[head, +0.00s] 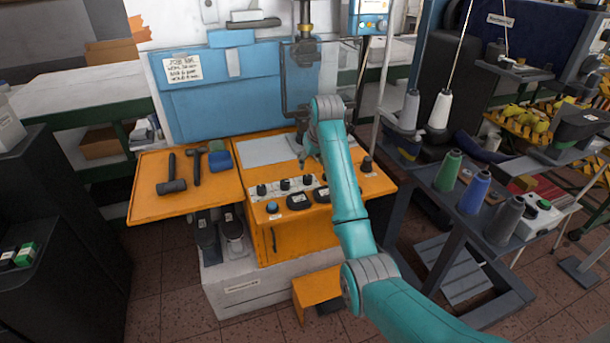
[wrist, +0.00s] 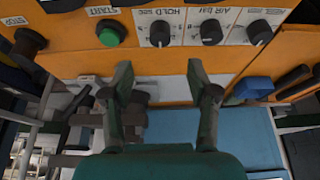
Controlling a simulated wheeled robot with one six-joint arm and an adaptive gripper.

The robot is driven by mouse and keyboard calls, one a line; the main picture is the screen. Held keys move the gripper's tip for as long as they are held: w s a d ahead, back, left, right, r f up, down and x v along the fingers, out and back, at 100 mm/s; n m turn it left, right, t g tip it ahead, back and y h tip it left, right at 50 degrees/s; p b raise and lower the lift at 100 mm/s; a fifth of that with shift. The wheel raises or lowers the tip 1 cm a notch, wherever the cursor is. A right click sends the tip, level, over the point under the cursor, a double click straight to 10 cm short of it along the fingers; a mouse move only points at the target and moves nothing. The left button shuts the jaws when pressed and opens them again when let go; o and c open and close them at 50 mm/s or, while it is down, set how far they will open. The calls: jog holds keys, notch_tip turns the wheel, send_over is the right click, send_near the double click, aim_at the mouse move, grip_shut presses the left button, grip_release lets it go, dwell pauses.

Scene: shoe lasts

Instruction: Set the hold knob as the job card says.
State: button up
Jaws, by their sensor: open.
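The hold knob (wrist: 160,33) is a round black knob on a white scale plate, labelled HOLD sec, on the orange machine front. My gripper (wrist: 160,70) is open and empty, its two fingers apart. In the wrist view the hold knob lies beyond the fingertips, between their lines, and they do not touch it. In the head view my gripper (head: 303,158) is above the orange table by the row of knobs. The job card (head: 182,68) is a cream sheet on the blue back panel; its handwriting is too small to read surely. The knob's exact setting is unclear.
The air knob (wrist: 211,32) and another dial (wrist: 259,33) sit right of the hold knob. The green start button (wrist: 110,33) and a dark stop knob (wrist: 28,42) are left. Hammers (head: 196,165) lie on the orange side table. A thread rack (head: 470,185) stands at right.

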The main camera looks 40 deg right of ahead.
aim_at(308, 177)
jog(key=x, duration=0.9)
jog(key=shift+w+f, duration=0.2)
jog(key=shift+f, duration=0.1)
jog(key=shift+c, duration=0.2)
grip_shut()
